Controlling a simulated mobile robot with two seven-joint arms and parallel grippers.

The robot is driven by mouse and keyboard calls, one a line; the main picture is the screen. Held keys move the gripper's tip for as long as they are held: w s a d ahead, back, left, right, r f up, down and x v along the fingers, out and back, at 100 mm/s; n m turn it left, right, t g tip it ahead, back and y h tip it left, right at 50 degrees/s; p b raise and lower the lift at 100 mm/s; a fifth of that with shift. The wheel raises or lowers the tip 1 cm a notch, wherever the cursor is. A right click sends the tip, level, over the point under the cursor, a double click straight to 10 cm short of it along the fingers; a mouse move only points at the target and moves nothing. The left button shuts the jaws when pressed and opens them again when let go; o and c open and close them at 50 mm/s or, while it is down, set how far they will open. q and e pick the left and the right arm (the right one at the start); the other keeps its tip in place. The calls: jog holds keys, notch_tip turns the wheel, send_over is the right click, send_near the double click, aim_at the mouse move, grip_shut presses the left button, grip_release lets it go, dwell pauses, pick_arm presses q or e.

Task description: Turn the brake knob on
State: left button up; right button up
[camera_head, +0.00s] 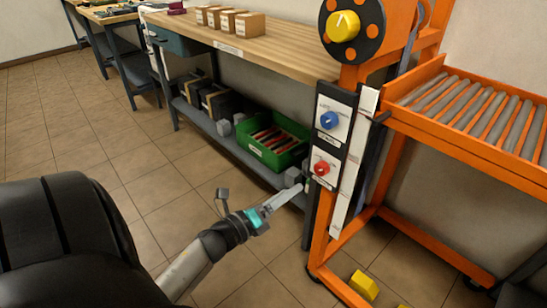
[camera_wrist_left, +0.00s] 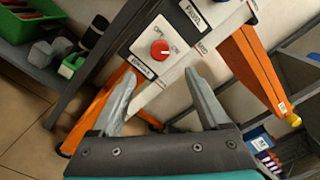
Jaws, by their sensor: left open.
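A red knob (camera_head: 321,168) sits on the lower white plate of a dark upright panel on the orange frame. A blue knob (camera_head: 329,120) is on the plate above it. The red knob also shows in the left wrist view (camera_wrist_left: 160,49), with a white pointer line and a small label below that I cannot read surely. My left gripper (camera_head: 303,187) is just left of and below the red knob. In the left wrist view my left gripper (camera_wrist_left: 159,74) is open and empty, with the red knob beyond the gap between its fingertips, not touched. My right gripper is not in view.
A green bin (camera_head: 268,143) stands on the bench's lower shelf, left of the panel. An orange roller conveyor (camera_head: 470,105) extends right. A yellow knob (camera_head: 342,26) is on the spotted disc above. Yellow blocks (camera_head: 364,284) lie low by the frame. The tiled floor at left is clear.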

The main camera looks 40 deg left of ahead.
pick_arm(q)
jog(key=shift+s+a, duration=0.2)
jog(key=shift+s, duration=1.65)
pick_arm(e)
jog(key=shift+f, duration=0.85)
